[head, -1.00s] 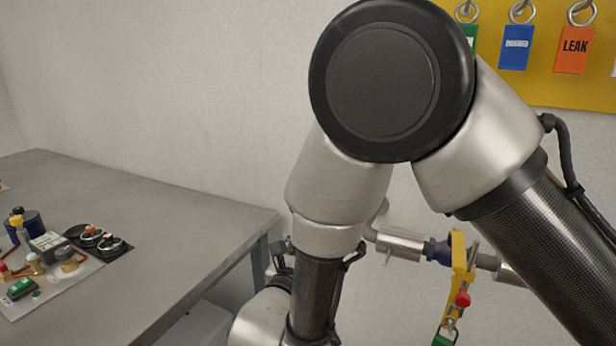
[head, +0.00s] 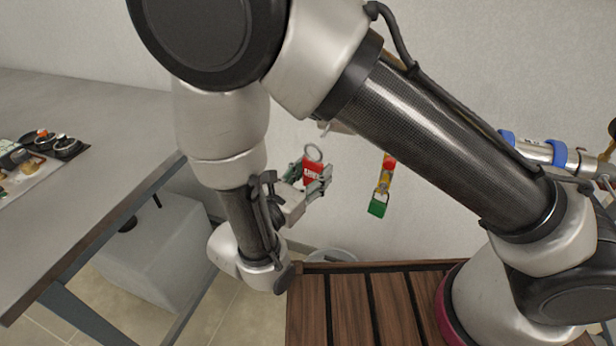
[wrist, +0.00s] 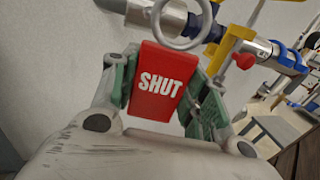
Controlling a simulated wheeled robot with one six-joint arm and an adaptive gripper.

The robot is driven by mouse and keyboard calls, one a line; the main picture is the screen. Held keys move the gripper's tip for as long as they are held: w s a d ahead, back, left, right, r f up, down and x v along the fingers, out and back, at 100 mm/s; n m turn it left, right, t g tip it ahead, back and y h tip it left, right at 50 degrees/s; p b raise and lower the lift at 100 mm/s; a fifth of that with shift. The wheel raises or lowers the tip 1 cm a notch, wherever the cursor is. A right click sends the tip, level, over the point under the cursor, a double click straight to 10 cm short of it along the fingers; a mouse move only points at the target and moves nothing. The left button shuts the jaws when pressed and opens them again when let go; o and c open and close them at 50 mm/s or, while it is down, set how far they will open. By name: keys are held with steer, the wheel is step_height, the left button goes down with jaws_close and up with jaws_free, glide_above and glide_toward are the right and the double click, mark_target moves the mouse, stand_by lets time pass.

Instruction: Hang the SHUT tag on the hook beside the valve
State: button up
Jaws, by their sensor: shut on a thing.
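The red SHUT tag (wrist: 158,84) is upright in the wrist view, its white lettering facing the camera and its metal ring (wrist: 181,20) above it. My gripper (wrist: 165,88) is shut on the tag, with greenish fingers on both sides. In the head view the tag (head: 312,172) is held in the air left of the yellow valve part (head: 384,181). In the wrist view the yellow valve part (wrist: 229,42) and a red knob (wrist: 244,61) are behind and right of the tag. I cannot make out the hook clearly.
A green tag (head: 378,207) hangs below the yellow part. A silver pipe with blue bands (head: 532,150) runs at the right. A grey table (head: 95,190) stands at the left, and a wooden slatted surface (head: 349,310) lies below. Bare wall is behind the gripper.

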steer(key=w+d+f, duration=0.1)
steer(key=w+d, duration=0.2)
steer(key=w, duration=0.4)
steer(key=shift+w+f, duration=0.35)
steer(key=shift+w, duration=0.05)
stand_by(0.4)
stand_by(0.6)
steer(key=o, duration=1)
steer(key=shift+o, duration=0.2)
steer(key=shift+a, duration=0.1)
